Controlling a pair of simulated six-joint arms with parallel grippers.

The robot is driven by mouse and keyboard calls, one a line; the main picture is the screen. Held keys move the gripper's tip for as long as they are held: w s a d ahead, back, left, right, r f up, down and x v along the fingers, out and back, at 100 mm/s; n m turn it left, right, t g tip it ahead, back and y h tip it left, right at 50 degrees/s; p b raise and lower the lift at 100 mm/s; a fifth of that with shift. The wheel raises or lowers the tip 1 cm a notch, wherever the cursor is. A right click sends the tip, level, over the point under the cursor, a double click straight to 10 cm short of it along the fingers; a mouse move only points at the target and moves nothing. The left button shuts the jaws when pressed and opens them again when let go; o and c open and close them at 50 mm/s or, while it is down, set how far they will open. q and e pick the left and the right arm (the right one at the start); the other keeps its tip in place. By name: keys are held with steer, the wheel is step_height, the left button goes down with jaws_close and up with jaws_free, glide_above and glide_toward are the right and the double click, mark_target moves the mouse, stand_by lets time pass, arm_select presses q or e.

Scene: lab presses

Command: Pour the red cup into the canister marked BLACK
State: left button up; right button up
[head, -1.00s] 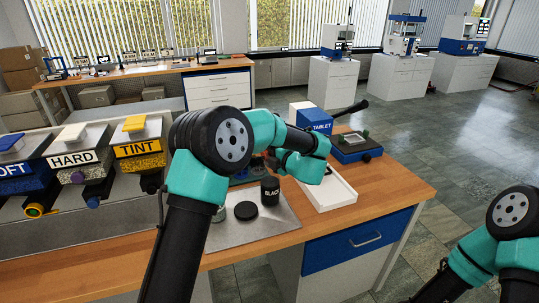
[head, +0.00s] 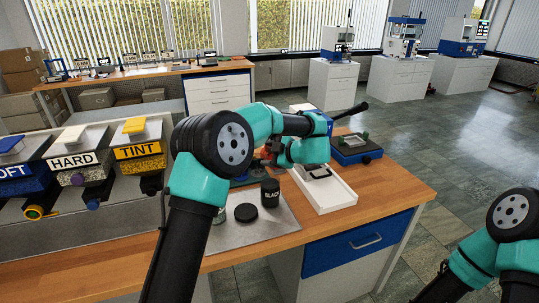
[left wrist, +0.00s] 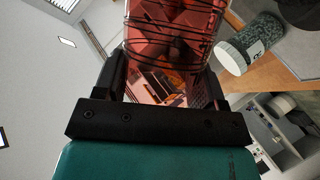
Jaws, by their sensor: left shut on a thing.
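My left gripper (head: 268,153) is shut on the red cup (head: 263,158), beyond the canister marked BLACK (head: 270,194) in the head view. The wrist view shows the see-through red cup (left wrist: 172,35) between the fingers of the left gripper (left wrist: 165,80), with dark curved lines across it. The canister is dark and stands upright on a grey mat. A round black lid (head: 246,212) lies to its left. The cup is mostly hidden by my arm in the head view; its contents are unclear. My right arm shows at the lower right, its gripper out of view.
A white tray (head: 342,198) lies right of the canister, with a blue device (head: 357,153) behind it. Hoppers marked HARD (head: 73,160) and TINT (head: 138,151) stand left. A jar (left wrist: 250,43) shows in the wrist view.

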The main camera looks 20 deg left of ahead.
arm_select(q)
steer(key=m+g, duration=0.1)
steer(key=m, duration=0.1)
steer(key=shift+r+m+g, duration=0.15)
steer(key=shift+m+g, duration=0.15)
steer(key=shift+g, duration=0.1)
steer(key=m+g, duration=0.2)
steer(key=shift+r+m+y, duration=0.2)
steer(key=shift+m+y, duration=0.1)
stand_by(0.3)
